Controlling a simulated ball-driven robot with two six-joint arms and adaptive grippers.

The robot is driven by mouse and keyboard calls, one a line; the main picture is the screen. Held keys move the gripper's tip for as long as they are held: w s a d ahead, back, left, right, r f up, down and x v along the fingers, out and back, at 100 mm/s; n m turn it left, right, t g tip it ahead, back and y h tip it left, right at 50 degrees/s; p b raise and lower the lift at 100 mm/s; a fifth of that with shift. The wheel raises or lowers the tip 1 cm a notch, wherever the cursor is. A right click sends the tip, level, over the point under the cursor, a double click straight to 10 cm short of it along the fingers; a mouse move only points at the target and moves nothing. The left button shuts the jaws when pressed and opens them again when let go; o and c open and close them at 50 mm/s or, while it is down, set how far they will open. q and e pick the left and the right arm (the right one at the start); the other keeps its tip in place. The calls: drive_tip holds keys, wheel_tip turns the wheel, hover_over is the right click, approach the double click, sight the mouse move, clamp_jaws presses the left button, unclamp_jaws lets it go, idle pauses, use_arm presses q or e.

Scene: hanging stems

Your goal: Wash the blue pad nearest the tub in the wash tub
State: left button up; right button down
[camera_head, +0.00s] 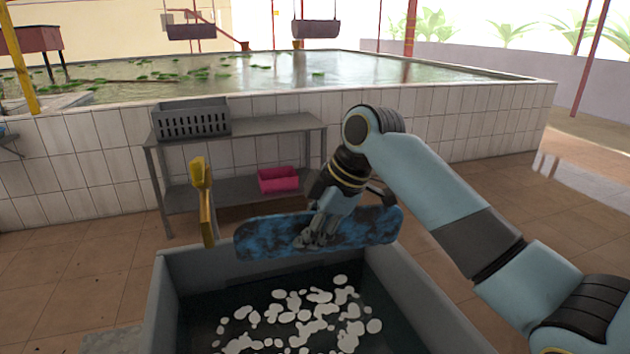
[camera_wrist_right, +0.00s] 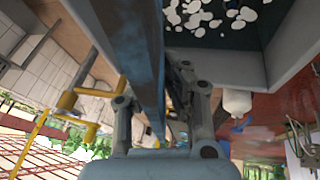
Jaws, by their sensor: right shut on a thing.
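A long blue pad (camera_head: 275,236) with dark mottling is held above the far end of the wash tub (camera_head: 160,310). My right gripper (camera_head: 315,236) is shut on the pad near its middle. The pad lies roughly level across the view, on edge, with its right end a little higher. In the right wrist view the pad (camera_wrist_right: 146,60) runs between the fingers of my right gripper (camera_wrist_right: 158,110). The grey tub holds dark water with white foam patches (camera_head: 300,315), and the pad appears clear of the water. My left gripper is not in view.
A yellow upright tool or post (camera_head: 205,200) stands just behind the tub's left side. Behind it is a grey metal rack (camera_head: 270,126) with a dark crate (camera_head: 190,119) on top and a pink bin (camera_head: 279,179) below. A tiled pool (camera_head: 440,108) fills the back.

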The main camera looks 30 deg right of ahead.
drive_tip(key=d+m+g+p, duration=0.1)
drive_tip(key=p, duration=0.3)
drive_tip(key=shift+s+r+m+y+p, duration=0.1)
drive_tip(key=shift+m+y+p, duration=0.2)
drive_tip(key=shift+p, duration=0.1)
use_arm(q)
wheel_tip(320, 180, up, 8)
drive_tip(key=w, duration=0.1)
use_arm(e)
drive_tip(key=shift+s+f+g+p, duration=0.15)
drive_tip(key=shift+f+g+p, duration=0.15)
drive_tip(key=shift+f, duration=0.05)
use_arm(q)
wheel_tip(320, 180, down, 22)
drive_tip(key=b, duration=2.1)
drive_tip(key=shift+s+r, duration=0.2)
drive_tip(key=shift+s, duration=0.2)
use_arm(e)
wheel_tip(320, 180, down, 30)
drive_tip(key=shift+s, duration=0.1)
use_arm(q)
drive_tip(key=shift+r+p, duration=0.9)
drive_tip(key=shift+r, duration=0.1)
use_arm(e)
drive_tip(key=shift+s+d, duration=0.2)
drive_tip(key=shift+d, duration=0.7)
drive_tip(key=shift+s+d, duration=0.25)
drive_tip(key=shift+d, duration=0.65)
drive_tip(key=shift+s+d, duration=0.2)
drive_tip(key=shift+d, duration=0.7)
